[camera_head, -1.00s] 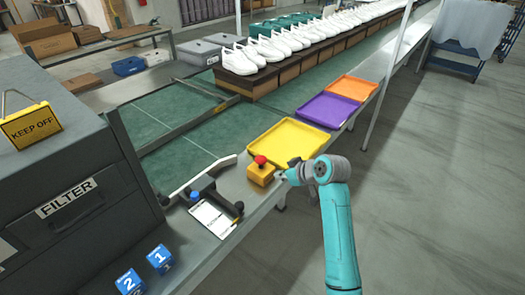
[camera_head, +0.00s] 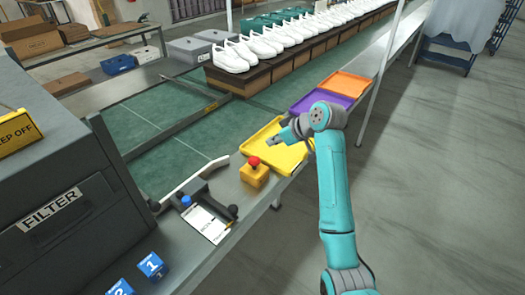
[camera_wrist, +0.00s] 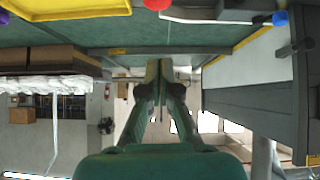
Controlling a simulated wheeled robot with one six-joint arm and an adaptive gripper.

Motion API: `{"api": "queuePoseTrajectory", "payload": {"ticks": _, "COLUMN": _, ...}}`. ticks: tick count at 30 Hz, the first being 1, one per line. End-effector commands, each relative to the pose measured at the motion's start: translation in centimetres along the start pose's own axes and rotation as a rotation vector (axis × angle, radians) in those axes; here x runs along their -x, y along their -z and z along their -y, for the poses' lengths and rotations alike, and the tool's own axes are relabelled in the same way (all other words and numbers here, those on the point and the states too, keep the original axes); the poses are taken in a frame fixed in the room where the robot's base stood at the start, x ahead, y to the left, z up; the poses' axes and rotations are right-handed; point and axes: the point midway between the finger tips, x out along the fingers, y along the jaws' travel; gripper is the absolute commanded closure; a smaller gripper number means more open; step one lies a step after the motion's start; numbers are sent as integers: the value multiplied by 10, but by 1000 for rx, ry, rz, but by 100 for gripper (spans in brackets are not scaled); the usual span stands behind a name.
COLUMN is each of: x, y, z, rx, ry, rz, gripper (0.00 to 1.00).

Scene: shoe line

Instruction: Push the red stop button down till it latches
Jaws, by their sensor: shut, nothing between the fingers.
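The red stop button (camera_head: 254,161) sits on top of a yellow box (camera_head: 254,176) on the grey ledge, in front of the yellow tray. In the wrist view the red button (camera_wrist: 157,4) shows only in part, cut off by the top edge. My gripper (camera_head: 274,140) is shut and empty. In the head view it appears up and right of the button, over the yellow tray, apart from the button. In the wrist view the closed fingertips (camera_wrist: 160,66) point away from the button. Whether the button is latched cannot be told.
The yellow tray (camera_head: 248,147), purple tray (camera_head: 304,104) and orange tray (camera_head: 345,84) line the ledge. The grey FILTER machine (camera_head: 80,235) stands at left. White shoes (camera_head: 232,58) fill the back line.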

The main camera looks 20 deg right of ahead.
Motion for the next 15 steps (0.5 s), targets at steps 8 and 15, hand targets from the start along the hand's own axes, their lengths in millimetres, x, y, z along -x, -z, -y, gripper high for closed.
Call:
{"api": "queuePoseTrajectory", "payload": {"ticks": 8, "x": -42, "y": 0, "z": 1, "rx": -1, "ry": 2, "rz": 3, "gripper": 100}}
{"api": "queuePoseTrajectory", "payload": {"ticks": 15, "x": -87, "y": 0, "z": 1, "rx": 0, "ry": 3, "rz": 2, "gripper": 100}}
